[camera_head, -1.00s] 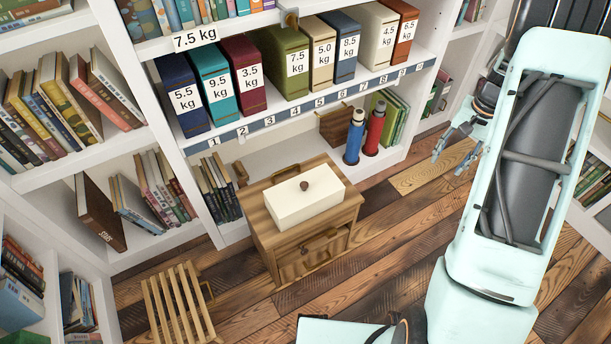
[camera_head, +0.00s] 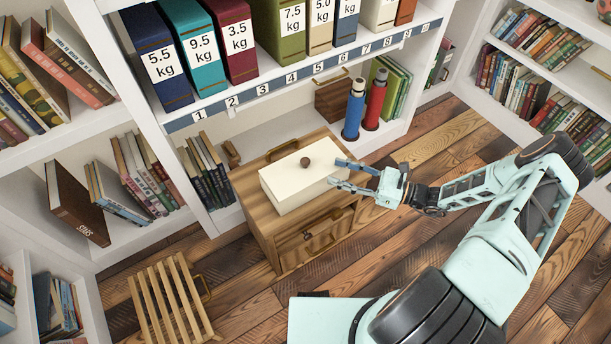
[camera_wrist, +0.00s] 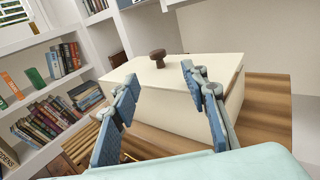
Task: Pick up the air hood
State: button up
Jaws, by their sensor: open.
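The air hood (camera_head: 290,188) looks to be the cream box-shaped cover with a dark brown knob (camera_head: 305,162) on top. It sits upright on a small wooden cabinet (camera_head: 262,232). In the wrist view the air hood (camera_wrist: 185,112) lies just ahead, with its knob (camera_wrist: 157,56) on the upper face. My gripper (camera_head: 338,173) is open and empty at the right end of the hood, its fingers pointing left toward it. In the wrist view the two blue fingers (camera_wrist: 160,80) are spread apart in front of the hood. Whether they touch it cannot be told.
A shelf of weight-labelled binders (camera_head: 240,40) stands behind the cabinet. A blue bottle (camera_head: 354,112) and a red bottle (camera_head: 375,102) stand on the lower shelf, close behind my gripper. A slatted wooden stool (camera_head: 170,300) is at front left. The plank floor on the right is partly clear.

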aim_at(305, 160)
jog(key=x, duration=0.5)
jog(key=shift+w+a+r, duration=0.1)
jog(key=shift+w+a, duration=0.1)
jog(key=shift+a, duration=0.1)
jog(key=x, duration=0.1)
jog(key=b+x, duration=0.1)
jog(key=x, duration=0.3)
jog(key=shift+s+a+r, duration=0.15)
jog(key=shift+r, duration=0.25)
grip_shut()
jog(key=shift+r, duration=0.1)
